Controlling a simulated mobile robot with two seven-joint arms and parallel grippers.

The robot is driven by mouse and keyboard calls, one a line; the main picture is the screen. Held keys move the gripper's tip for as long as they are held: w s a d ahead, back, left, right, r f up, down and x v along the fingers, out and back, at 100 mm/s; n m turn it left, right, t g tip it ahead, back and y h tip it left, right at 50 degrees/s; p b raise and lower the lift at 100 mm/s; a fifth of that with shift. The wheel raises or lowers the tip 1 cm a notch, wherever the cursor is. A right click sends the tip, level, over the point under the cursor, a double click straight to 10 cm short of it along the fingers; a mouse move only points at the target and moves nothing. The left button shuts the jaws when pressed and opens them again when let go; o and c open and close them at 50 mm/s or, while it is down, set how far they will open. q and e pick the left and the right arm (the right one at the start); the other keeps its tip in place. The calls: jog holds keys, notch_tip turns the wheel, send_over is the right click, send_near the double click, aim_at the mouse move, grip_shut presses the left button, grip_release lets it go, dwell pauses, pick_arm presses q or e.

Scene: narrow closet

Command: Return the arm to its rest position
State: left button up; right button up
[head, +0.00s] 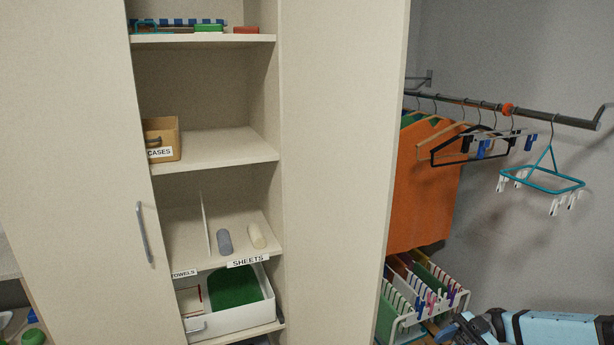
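My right arm, light blue and black, comes in at the bottom right corner. Its gripper (462,331) is at the bottom edge, in front of the lower part of a white rack (425,310). The fingers are small, dark and partly cut off by the frame, so I cannot tell whether they are open or shut or hold anything. My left arm and gripper are not in view.
A tall cabinet has shelves (215,150) and a door with a handle (143,232) on the left. A clothes rail (540,115) with several hangers and an orange garment (425,190) is on the right. Grey wall space is clear above my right arm.

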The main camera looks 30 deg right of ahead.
jog(key=a+f+m+t+h+p, duration=0.2)
jog(key=a+f+m+t+h, duration=0.3)
jog(key=a, duration=0.5)
jog(key=a+f+m+t+h+p, duration=0.2)
jog(key=a+f+m+t, duration=0.15)
jog(key=a+t, duration=0.6)
jog(key=s+a+f+m+g+h+p, duration=0.3)
jog(key=s+a+m+g+h, duration=0.2)
jog(key=s+a+m+h, duration=0.2)
jog(key=a+h, duration=0.2)
jog(key=a, duration=0.2)
jog(key=shift+s+a, duration=0.3)
